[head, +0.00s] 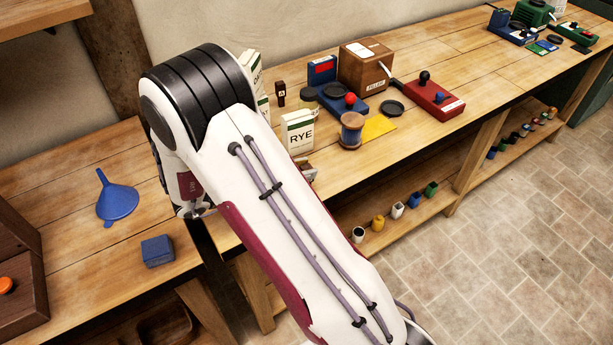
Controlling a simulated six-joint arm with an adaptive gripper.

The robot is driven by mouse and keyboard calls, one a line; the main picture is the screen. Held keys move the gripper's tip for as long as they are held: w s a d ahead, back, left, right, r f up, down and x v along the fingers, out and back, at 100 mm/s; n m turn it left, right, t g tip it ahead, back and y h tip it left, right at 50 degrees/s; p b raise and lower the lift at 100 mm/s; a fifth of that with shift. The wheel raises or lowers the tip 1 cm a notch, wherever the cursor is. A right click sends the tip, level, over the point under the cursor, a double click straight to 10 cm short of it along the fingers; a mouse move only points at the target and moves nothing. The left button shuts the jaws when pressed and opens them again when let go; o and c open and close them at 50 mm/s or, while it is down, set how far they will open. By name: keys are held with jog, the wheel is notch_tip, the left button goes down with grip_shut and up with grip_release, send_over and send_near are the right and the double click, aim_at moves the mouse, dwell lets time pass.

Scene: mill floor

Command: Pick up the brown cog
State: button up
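I cannot make out a brown cog anywhere in the head view. My own arm crosses the middle of the picture and hides part of the bench behind it. My gripper's fingers do not show; only the arm's links are visible, with the far end bent down behind the big white link near the left bench's edge. A brown spool with blue winding (352,131) stands on the right bench, beside a yellow sheet (379,127). A small dark brown block marked A (280,94) stands further back.
A RYE box (297,133), a brown wooden box (365,68), a red lever unit (434,99) and a blue unit with a red knob (343,97) crowd the right bench. A blue funnel (117,198) and blue block (158,251) lie on the left bench, otherwise fairly clear.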

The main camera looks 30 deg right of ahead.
jog(key=c, duration=0.3)
jog(key=shift+r, duration=0.1)
notch_tip(320, 180, up, 10)
dwell(0.8)
dwell(0.8)
